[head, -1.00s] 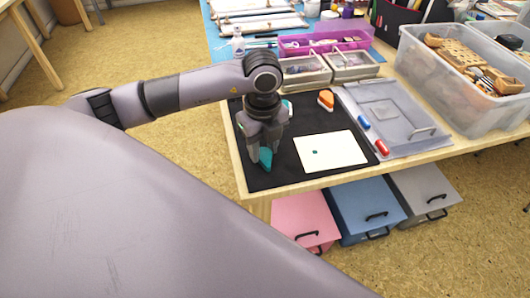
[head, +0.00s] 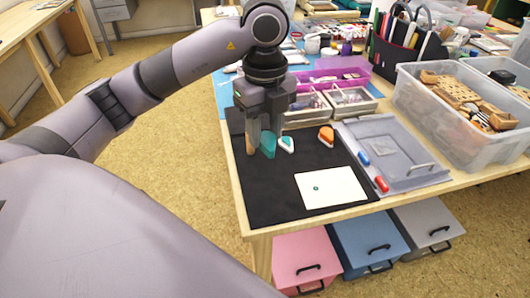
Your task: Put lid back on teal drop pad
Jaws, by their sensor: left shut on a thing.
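My left gripper (head: 266,138) points down over the black mat (head: 280,195), at its left side. It is shut on a teal drop-shaped piece, the lid (head: 268,145), which hangs at its fingertips. Just right of it, a small drop-shaped pad (head: 286,145), white with some teal, lies on the mat. The held lid appears beside this pad, not over it; its exact height is hard to tell. A tan upright piece (head: 250,141) shows at the gripper's left; I cannot tell what it is. My right gripper is not in view.
An orange-and-white pad (head: 326,136) lies farther right. A white card (head: 331,188) with a teal mark lies in front. Right are a grey tray (head: 405,165) with blue and red markers and a clear bin (head: 455,120). Small boxes (head: 352,101) stand behind.

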